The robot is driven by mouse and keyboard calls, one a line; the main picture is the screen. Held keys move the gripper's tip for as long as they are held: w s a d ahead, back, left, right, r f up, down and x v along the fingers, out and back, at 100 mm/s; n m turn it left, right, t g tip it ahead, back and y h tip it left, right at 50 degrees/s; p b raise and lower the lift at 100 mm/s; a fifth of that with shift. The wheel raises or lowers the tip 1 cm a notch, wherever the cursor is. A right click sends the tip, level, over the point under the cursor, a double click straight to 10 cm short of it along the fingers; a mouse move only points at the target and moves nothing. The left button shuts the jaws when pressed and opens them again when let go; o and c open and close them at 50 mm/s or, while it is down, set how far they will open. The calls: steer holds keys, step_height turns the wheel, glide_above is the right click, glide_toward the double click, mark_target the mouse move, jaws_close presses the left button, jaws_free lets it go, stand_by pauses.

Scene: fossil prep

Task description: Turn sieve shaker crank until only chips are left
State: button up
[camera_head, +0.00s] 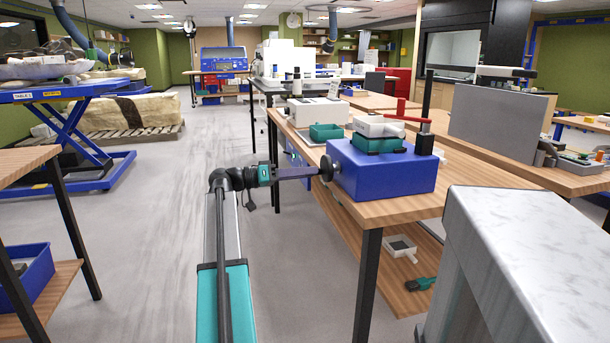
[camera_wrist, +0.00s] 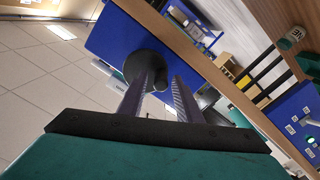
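The sieve shaker (camera_head: 385,172) is a blue box at the near left end of the wooden bench. A teal pan with a pale sieve (camera_head: 378,127) sits on top; its contents cannot be made out. A dark round crank disc (camera_head: 327,168) is on its left side. It also shows in the wrist view (camera_wrist: 143,62), with a short dark crank handle (camera_wrist: 160,82) standing out from it. My gripper (camera_head: 305,172) reaches the crank from the left. In the wrist view its two fingers (camera_wrist: 163,95) lie apart, either side of the handle; whether they press it is unclear.
A teal bin (camera_head: 326,131) and a white box (camera_head: 318,112) stand behind the shaker. A shelf below holds a small white tray (camera_head: 401,247). A grey-white block (camera_head: 530,260) fills the near right.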

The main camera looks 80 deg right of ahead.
steer(key=shift+w, duration=0.2)
steer(key=p+v, duration=0.2)
steer(key=v, duration=1.1)
steer(key=shift+w+a, duration=0.15)
steer(key=shift+w, duration=0.05)
